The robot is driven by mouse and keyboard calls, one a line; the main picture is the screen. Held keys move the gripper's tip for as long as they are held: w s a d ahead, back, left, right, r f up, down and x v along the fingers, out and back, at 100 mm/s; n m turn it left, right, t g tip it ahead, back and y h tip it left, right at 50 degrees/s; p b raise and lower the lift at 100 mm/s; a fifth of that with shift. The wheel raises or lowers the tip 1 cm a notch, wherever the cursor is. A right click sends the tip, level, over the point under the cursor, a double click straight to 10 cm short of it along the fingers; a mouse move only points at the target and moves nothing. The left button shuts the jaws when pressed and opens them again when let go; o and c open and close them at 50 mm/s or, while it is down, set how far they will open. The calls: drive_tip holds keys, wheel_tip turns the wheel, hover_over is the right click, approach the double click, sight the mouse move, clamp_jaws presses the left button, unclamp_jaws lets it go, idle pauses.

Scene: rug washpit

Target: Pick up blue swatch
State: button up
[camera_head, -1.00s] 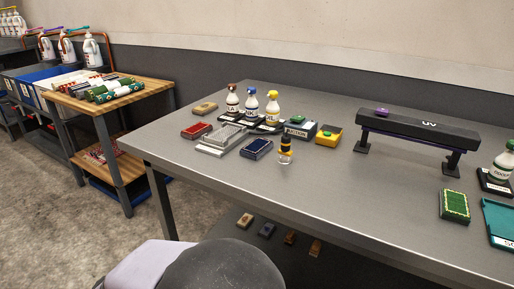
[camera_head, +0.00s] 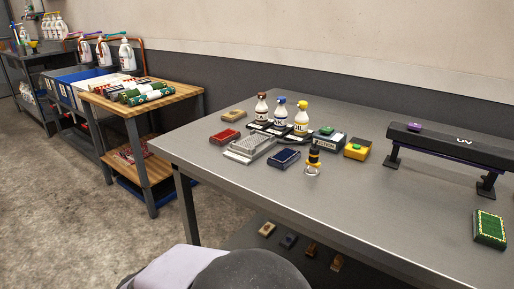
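My gripper is not in view.
A UV lamp bar on legs (camera_head: 452,139) stands at the right. The table's front middle is clear. A wooden cart (camera_head: 168,103) holds rolled rugs at left.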

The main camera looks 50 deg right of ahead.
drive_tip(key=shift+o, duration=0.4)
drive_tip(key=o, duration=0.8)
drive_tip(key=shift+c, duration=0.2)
